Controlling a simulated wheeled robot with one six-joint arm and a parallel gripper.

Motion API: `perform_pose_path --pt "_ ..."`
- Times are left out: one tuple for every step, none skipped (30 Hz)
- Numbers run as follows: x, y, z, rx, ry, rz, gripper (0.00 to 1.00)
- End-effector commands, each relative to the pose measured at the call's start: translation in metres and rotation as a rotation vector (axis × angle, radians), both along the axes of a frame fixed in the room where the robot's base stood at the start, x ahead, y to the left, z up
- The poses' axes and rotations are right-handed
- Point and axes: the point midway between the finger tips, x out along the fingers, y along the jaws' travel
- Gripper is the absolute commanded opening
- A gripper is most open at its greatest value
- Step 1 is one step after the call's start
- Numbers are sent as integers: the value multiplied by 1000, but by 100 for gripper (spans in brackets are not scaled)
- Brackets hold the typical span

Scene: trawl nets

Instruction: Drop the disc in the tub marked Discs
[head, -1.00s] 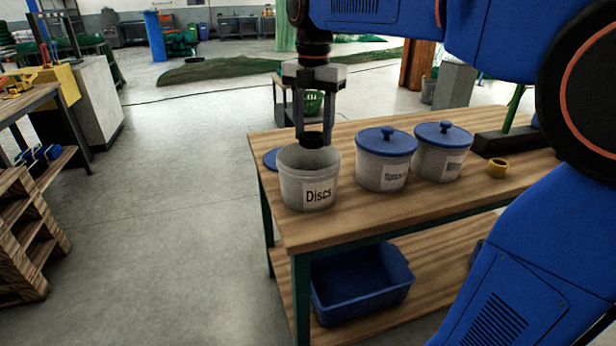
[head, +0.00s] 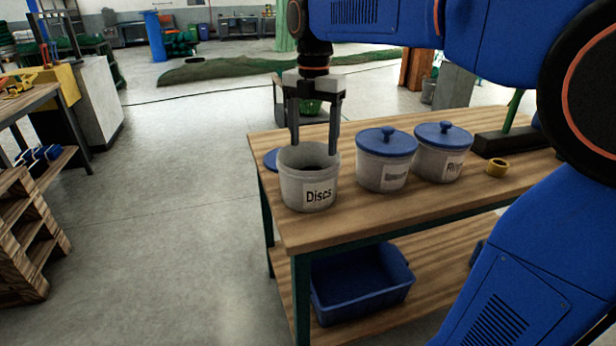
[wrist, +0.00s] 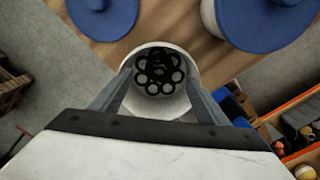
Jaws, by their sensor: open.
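The open white tub marked Discs (head: 309,190) stands on the wooden bench near its left end. My gripper (head: 315,145) is over the tub's mouth with its two fingers spread apart and nothing between them. In the wrist view the fingers flank the tub (wrist: 186,104). A black disc with a ring of round holes (wrist: 160,72) shows inside the tub, between and beyond the fingertips. In the head view only a dark patch shows inside the tub's mouth.
Two tubs with blue lids, one in the middle (head: 386,160) and one to its right (head: 442,152), stand beside it. A loose blue lid (head: 270,160) lies behind the tub. A yellow ring (head: 497,168) lies at right. A blue bin (head: 362,285) sits on the lower shelf.

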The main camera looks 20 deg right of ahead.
Motion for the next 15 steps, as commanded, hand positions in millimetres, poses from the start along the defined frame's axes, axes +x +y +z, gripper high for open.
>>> perform_pose_path --pt "0 0 1 0 0 0 69" --pt "0 0 2 1 -1 0 69" --pt "0 0 5 1 -1 0 69" --pt "0 0 7 0 0 0 69" --pt "0 0 10 0 0 0 69" --pt "1 0 16 0 -1 0 69" --pt "1 0 20 1 -2 0 69" --pt "1 0 25 1 -2 0 69" --pt "1 0 33 0 -3 0 69" --pt "1 0 39 1 -4 0 69" --pt "1 0 45 1 -2 0 69" --pt "1 0 53 1 -4 0 69" --pt "1 0 59 1 -2 0 69" --pt "1 0 65 1 -4 0 69" --pt "1 0 73 0 -3 0 69"
